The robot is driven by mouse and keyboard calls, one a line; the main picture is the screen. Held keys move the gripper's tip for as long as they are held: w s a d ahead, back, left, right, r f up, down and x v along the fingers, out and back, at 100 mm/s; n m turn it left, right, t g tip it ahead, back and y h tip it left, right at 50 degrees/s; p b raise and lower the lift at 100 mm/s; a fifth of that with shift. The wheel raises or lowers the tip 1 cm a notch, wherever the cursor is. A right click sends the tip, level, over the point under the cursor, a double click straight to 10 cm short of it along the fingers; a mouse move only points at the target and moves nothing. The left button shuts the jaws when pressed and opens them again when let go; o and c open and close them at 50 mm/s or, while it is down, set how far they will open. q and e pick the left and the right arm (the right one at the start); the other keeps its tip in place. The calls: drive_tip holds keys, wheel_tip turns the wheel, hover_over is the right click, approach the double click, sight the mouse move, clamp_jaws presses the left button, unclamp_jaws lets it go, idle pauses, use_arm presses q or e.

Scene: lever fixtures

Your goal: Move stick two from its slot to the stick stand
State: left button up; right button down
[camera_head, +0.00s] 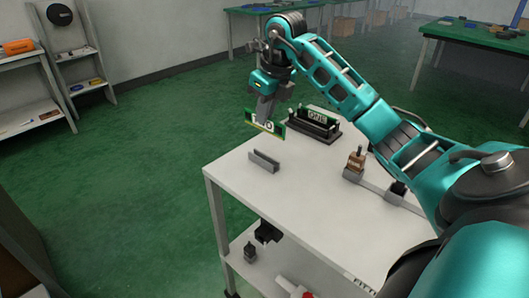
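My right gripper (265,112) points down over the back left part of the white table and is shut on a green stick with white marks (274,128). The stick is held lengthwise, slightly tilted in the picture, above a low grey stick stand (264,160) and apart from it. A black slot fixture (328,133) stands to the right and holds another green stick with a white label (317,117). My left gripper is not in view.
The white table (310,180) has free room in its middle. A brown and grey lever fixture (356,161) stands at its right, near my arm. Dark objects (250,252) show on the lower shelf. Shelves (25,90) and green tables (470,36) stand farther off.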

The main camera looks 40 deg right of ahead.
sight(273, 120)
wheel_tip(273, 120, down, 10)
drive_tip(key=shift+r+b, duration=0.1)
drive_tip(key=shift+b, duration=0.45)
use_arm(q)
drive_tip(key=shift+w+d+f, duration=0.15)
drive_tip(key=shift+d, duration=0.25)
use_arm(e)
drive_tip(key=shift+s+f+b, duration=0.15)
drive_tip(key=shift+f+b, duration=0.2)
drive_tip(key=shift+f, duration=0.3)
drive_tip(key=c, duration=1.6)
unclamp_jaws()
drive_tip(key=shift+s+a+f, duration=0.1)
drive_tip(key=shift+o, duration=1.4)
drive_tip(key=shift+r, duration=0.2)
use_arm(q)
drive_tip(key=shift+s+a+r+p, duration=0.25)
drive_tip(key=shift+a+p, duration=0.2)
drive_tip(key=shift+p, duration=0.7)
use_arm(e)
drive_tip(key=v, duration=1.2)
drive_tip(key=shift+r, duration=0.45)
